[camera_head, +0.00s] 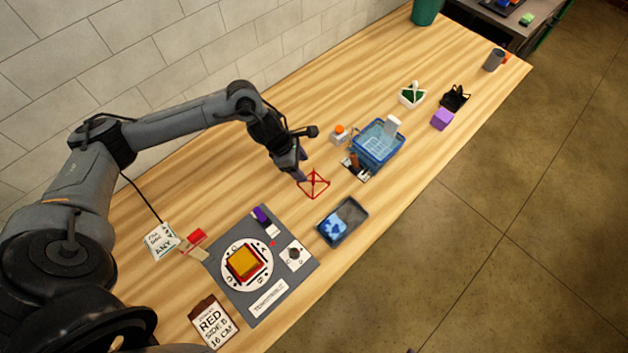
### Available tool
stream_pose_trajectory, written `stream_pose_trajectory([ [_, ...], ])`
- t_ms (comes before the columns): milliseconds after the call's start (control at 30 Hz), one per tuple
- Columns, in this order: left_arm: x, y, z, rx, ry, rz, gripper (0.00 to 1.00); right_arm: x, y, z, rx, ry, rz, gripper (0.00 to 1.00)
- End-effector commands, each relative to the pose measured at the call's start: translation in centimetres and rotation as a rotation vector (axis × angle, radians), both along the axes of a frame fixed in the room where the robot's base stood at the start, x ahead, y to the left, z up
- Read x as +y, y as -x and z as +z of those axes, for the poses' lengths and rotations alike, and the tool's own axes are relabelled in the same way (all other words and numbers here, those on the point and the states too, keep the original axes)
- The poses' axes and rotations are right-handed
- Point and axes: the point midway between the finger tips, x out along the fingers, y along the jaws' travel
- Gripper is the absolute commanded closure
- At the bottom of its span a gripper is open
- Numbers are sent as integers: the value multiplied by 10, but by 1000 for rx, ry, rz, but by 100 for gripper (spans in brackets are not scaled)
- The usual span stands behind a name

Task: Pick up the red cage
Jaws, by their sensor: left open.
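The red cage (314,184) is a small open frame of thin red bars. It stands on the wooden table near the middle of the head view. My left gripper (301,174) is open, with its fingers pointing down at the cage's upper left side. The fingertips are very close to the cage, and I cannot tell whether they touch it. My right gripper is not in view.
A blue basket (377,146) stands behind and right of the cage. A dark tray (343,221) with blue pieces lies in front. A grey mat (262,302) with a round dial lies front left. An orange-topped white box (339,134) stands behind.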

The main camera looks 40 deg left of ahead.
Motion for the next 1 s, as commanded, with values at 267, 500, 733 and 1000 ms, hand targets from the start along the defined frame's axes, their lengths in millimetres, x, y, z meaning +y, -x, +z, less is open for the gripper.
stream_pose_trajectory([
  [267, -6, -5, -18, 1, 1, 1, 36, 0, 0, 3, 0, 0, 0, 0],
  [500, -17, -13, -39, 4, 2, 3, 36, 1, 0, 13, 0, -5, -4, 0],
  [733, -23, -19, -61, 2, 0, 1, 36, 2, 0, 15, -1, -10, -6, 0],
  [1000, -23, -20, -64, 0, -1, 0, 36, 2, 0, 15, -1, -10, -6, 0],
])
